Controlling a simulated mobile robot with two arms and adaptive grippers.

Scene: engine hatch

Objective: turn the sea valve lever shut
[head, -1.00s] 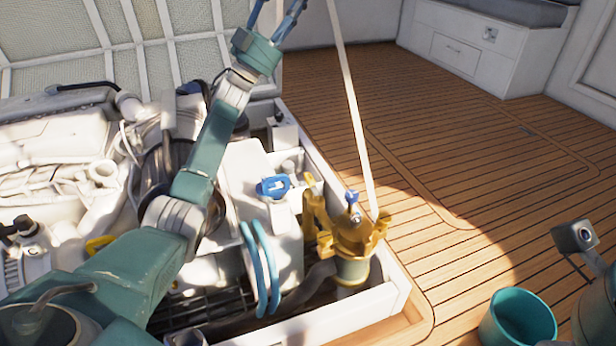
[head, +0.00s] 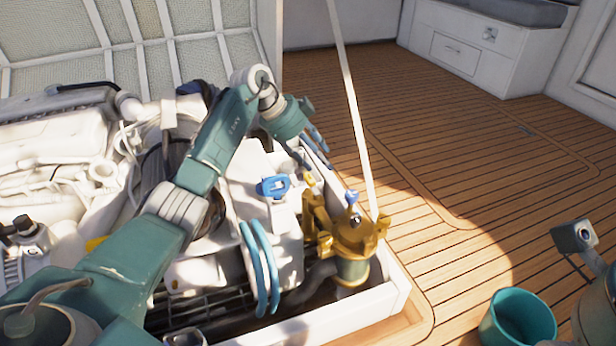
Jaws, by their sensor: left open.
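The brass sea-water fitting (head: 350,243) stands upright in the near right corner of the engine hatch. A small blue handle (head: 352,197) sits on its top. A brass upright with a yellow tip (head: 309,180) rises just left of it; I take this to be the sea valve lever, but its full shape is hard to make out. My left gripper (head: 314,152) is open and empty. Its blue-grey fingers point down and right, a little above and beyond the yellow tip, apart from it. My right gripper is out of view.
The white engine (head: 50,150) fills the hatch on the left. A blue-handled part (head: 272,187) and blue hoses (head: 262,275) lie left of the brass fitting. A pale strut (head: 354,110) rises beside it. A teal bucket (head: 518,318) stands on the open deck (head: 480,200).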

